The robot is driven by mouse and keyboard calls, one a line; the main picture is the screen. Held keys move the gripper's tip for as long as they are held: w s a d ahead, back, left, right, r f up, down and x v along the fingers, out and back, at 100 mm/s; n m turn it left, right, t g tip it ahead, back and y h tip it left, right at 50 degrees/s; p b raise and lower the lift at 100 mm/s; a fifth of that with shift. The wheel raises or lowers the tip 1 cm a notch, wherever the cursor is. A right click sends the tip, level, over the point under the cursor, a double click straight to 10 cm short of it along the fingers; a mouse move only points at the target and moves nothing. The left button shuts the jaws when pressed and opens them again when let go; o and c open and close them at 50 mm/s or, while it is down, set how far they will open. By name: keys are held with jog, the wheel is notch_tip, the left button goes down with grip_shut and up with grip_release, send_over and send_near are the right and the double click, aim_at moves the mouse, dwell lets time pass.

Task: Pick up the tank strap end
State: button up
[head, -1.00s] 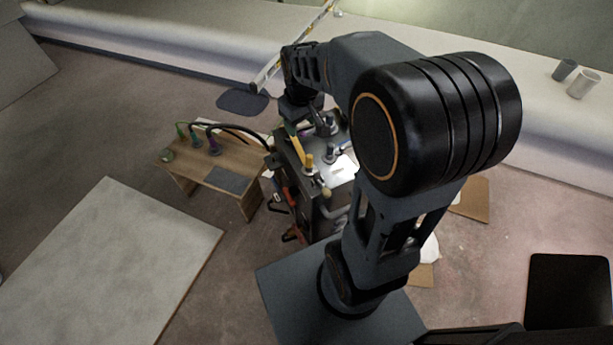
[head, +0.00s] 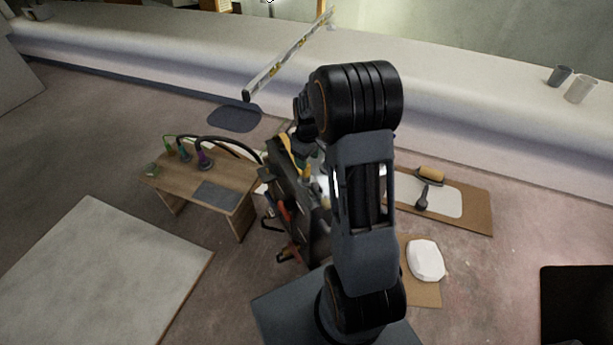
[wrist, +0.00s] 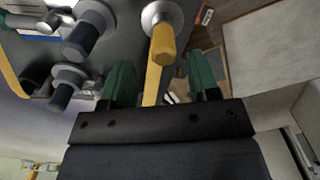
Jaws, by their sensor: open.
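A flat yellow strip, which looks like the tank strap end (wrist: 152,86), shows in the wrist view between the two green-padded fingers of my gripper (wrist: 161,78). The fingers are apart, with a gap visible on both sides of the strip. Its lower part is hidden behind the gripper body, and I cannot tell its depth relative to the fingertips. A yellow-capped fitting (wrist: 163,42) stands right at the strip's upper end. In the head view the yellow strip (head: 289,152) is on the dark unit, beside my gripper, which is mostly hidden by my arm.
Several dark-capped fittings (wrist: 89,28) stand left of the strip in the wrist view. A wooden bench (head: 228,180) with hoses is left of the unit. A spirit level (head: 288,55) lies behind. Cardboard with a brush-like tool (head: 424,194) lies right.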

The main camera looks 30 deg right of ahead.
aim_at(307, 175)
jog(key=f, duration=0.2)
jog(key=f+b, duration=0.1)
jog(key=f, duration=0.2)
jog(key=shift+s+a+f, duration=0.15)
jog(key=shift+s+a, duration=0.05)
jog(key=shift+w+a+f, duration=0.1)
jog(key=shift+f, duration=0.05)
jog(key=c, duration=0.6)
grip_shut()
